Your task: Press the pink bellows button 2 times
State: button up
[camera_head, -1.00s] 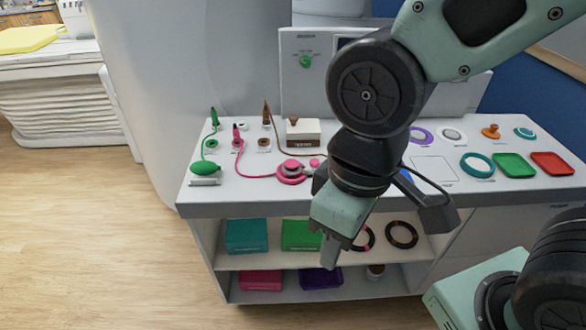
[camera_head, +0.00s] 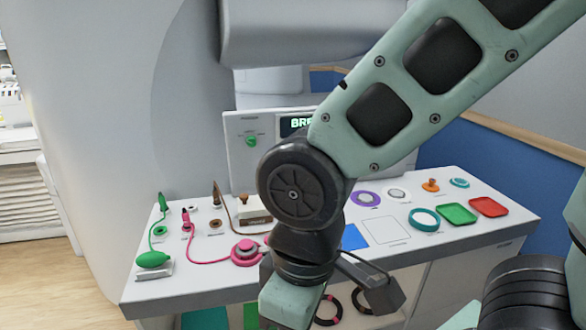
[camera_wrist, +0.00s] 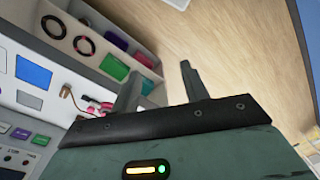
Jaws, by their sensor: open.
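The pink bellows button (camera_head: 246,251) sits on the white counter, left of my arm, with a pink cord running from it to a pink plug (camera_head: 187,221). In the wrist view a small pink part (camera_wrist: 97,106) shows just beyond the gripper body, partly hidden by it. My gripper (camera_wrist: 157,82) has its two fingers spread apart with nothing between them. In the head view only the gripper's housing shows, low in front of the counter's front edge, and its fingertips are out of the picture. The gripper is apart from the button.
A green bulb (camera_head: 153,259) with its cord lies at the counter's left end. A teal ring (camera_head: 424,219), a green tray (camera_head: 457,214) and a red tray (camera_head: 489,207) sit at the right. The panel (camera_head: 240,160) stands behind. Shelves with boxes lie below.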

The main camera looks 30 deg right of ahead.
grip_shut()
dwell(1.9)
